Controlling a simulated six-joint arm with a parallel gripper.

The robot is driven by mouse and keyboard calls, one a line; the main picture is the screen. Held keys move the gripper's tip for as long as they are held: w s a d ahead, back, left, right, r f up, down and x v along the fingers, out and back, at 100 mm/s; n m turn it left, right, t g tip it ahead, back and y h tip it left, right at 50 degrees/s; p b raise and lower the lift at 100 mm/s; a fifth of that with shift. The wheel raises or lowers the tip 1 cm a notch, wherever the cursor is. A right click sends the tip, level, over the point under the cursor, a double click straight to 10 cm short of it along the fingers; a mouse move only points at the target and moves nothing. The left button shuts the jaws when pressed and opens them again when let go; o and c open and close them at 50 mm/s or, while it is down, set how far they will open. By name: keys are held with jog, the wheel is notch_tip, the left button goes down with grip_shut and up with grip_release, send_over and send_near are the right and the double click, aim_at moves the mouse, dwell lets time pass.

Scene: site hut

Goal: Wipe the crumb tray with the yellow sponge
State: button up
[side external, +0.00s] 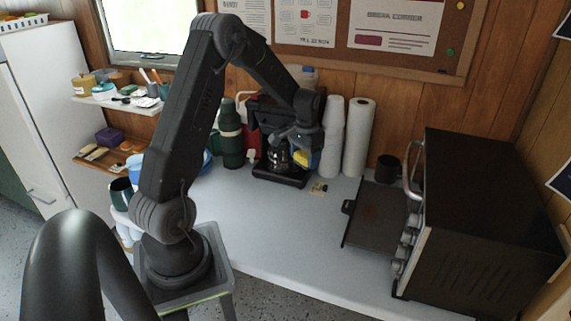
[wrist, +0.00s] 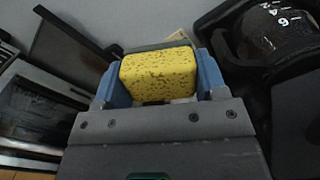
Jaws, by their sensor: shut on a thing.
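The yellow sponge (wrist: 160,75) is between the two fingers of my gripper (wrist: 160,82) in the wrist view. My gripper is shut on it. In the side external view my gripper (side external: 304,155) is above the counter, in front of the coffee maker, and the sponge (side external: 300,158) shows as a small yellow patch, partly hidden by the gripper. The dark, flat crumb tray (side external: 376,220) sticks out from the front of the oven, to the right of my gripper and apart from it. It also shows at the upper left of the wrist view (wrist: 68,45).
The black toaster oven (side external: 490,200) stands at the right. The coffee maker with its glass carafe (side external: 279,157), white cups (side external: 332,135), a paper roll (side external: 359,138) and a green flask (side external: 231,135) line the back. A dark mug (side external: 387,169) stands behind the tray. The counter's middle (side external: 280,225) is clear.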

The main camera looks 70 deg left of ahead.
jog(key=w+d+m, duration=0.3)
jog(key=w+m, duration=0.3)
jog(key=w, duration=0.5)
jog(key=m, duration=0.6)
send_over(372, 199)
notch_tip(372, 199, down, 5)
jog(key=shift+s+a+f, duration=0.1)
jog(key=shift+f, duration=2.1)
jog(key=shift+s+f, duration=0.1)
jog(key=shift+f, duration=2.1)
jog(key=shift+s+d, duration=4.3)
jog(key=shift+w+a, duration=4.3)
jog(key=shift+w+d, duration=0.15)
jog(key=shift+s+d, duration=4.2)
jog(key=shift+w+a, duration=4.15)
jog(key=shift+a, duration=0.05)
notch_tip(372, 199, up, 8)
